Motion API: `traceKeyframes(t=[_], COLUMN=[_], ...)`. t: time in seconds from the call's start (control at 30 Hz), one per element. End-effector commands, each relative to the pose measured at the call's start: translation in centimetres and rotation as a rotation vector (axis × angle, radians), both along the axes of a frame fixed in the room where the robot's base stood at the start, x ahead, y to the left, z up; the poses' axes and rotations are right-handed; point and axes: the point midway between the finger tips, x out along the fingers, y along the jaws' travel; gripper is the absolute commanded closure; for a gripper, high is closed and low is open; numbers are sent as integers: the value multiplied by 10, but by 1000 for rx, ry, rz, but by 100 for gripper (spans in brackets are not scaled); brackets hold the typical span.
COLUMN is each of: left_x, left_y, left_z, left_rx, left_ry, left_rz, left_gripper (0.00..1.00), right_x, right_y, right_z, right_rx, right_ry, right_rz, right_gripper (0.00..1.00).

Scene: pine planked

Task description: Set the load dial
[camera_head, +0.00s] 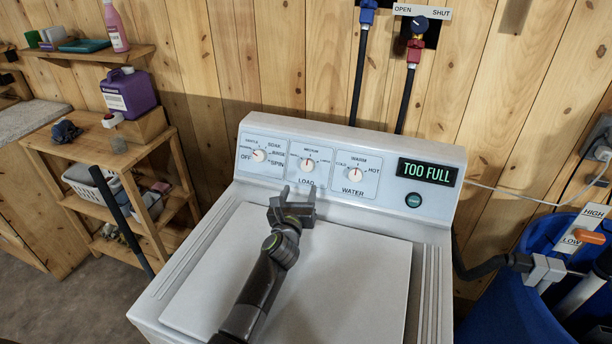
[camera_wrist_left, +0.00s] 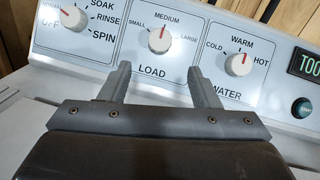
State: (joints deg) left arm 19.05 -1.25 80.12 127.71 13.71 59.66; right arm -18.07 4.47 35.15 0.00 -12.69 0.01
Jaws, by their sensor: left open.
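The load dial (camera_head: 307,165) is a white round knob with a red mark on the washer's control panel, above the word LOAD. In the left wrist view the load dial (camera_wrist_left: 158,42) has its red mark pointing up toward MEDIUM, between SMALL and LARGE. My left gripper (camera_head: 298,194) is open and empty, just in front of and below the dial. In the left wrist view its two fingers (camera_wrist_left: 159,70) stand apart, one to each side below the knob, not visibly touching it. A display (camera_head: 427,172) reads TOO FULL.
The cycle dial (camera_head: 259,155) and water dial (camera_head: 355,174) flank the load dial, with a green button (camera_head: 413,200) to the right. The flat washer lid (camera_head: 350,270) lies under my arm. A wooden shelf (camera_head: 95,155) stands left, and a blue tub (camera_head: 505,310) right.

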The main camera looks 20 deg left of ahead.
Motion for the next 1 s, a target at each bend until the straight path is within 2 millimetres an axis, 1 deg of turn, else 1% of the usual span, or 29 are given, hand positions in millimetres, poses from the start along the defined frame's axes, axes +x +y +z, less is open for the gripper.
traceKeyframes(t=[0.03,0.23,0.4,0.5,0.7,1.0], left_x=[10,44,70,82,95,97], left_y=[1,4,7,8,10,10], left_z=[-2,-2,-2,-2,-1,1], left_rx=[1,2,2,1,0,-1], left_ry=[-2,-3,-2,-1,0,-1], left_rz=[-1,-1,0,-1,0,0], left_gripper=[43,43,43,43,43,43], right_x=[4,23,23,21,16,14], right_y=[0,-1,-2,-3,-3,-3], right_z=[-7,-19,-31,-38,-44,-44], right_rx=[0,-2,-3,-4,-4,-3], right_ry=[-5,-32,-33,-30,-23,-21], right_rz=[1,7,8,6,6,5], right_gripper=[100,100,100,100,100,100])
